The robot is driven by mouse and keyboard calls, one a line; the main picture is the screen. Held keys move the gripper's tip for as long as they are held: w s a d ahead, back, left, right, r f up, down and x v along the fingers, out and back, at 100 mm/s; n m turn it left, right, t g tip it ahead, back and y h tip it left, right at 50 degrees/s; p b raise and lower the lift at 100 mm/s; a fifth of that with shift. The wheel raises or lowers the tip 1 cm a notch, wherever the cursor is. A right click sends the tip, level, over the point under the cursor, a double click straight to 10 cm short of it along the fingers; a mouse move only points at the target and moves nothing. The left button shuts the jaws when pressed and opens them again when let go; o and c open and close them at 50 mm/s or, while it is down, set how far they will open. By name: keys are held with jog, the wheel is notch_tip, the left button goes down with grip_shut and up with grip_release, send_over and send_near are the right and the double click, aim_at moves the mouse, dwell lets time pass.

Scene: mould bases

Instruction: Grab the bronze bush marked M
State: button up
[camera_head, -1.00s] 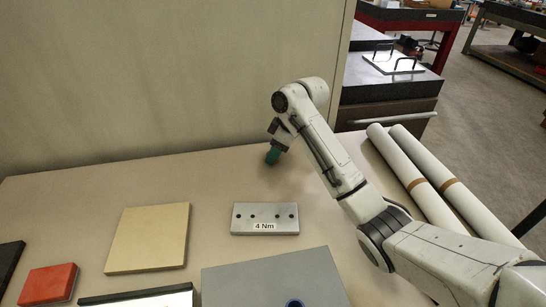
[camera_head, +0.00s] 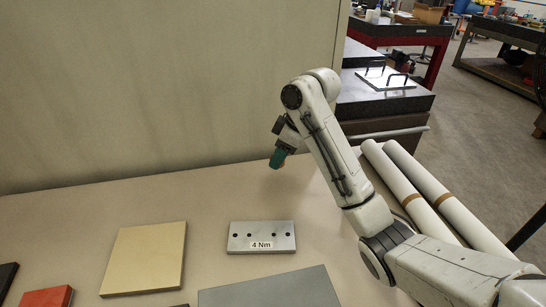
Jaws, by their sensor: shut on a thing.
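My gripper (camera_head: 278,158) is at the end of my arm, above the far part of the table, left of my arm links. Its end shows as a small green part pointing down. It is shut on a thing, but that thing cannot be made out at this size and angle. I see no bronze bush and no mark M anywhere in the view.
A steel block (camera_head: 261,237) labelled 4 Nm lies below my gripper. A tan plate (camera_head: 145,258), a grey plate (camera_head: 272,290) and a red block (camera_head: 45,298) lie nearer. White rolls (camera_head: 408,188) lie at the right. A beige panel (camera_head: 150,90) stands behind.

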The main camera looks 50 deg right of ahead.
jog(key=s+a+r+p, duration=0.2)
jog(key=s+r+p, duration=0.2)
jog(key=s, duration=0.5)
jog(key=shift+s+r+p, duration=0.3)
jog(key=shift+s+r, duration=0.05)
jog(key=shift+r, duration=0.2)
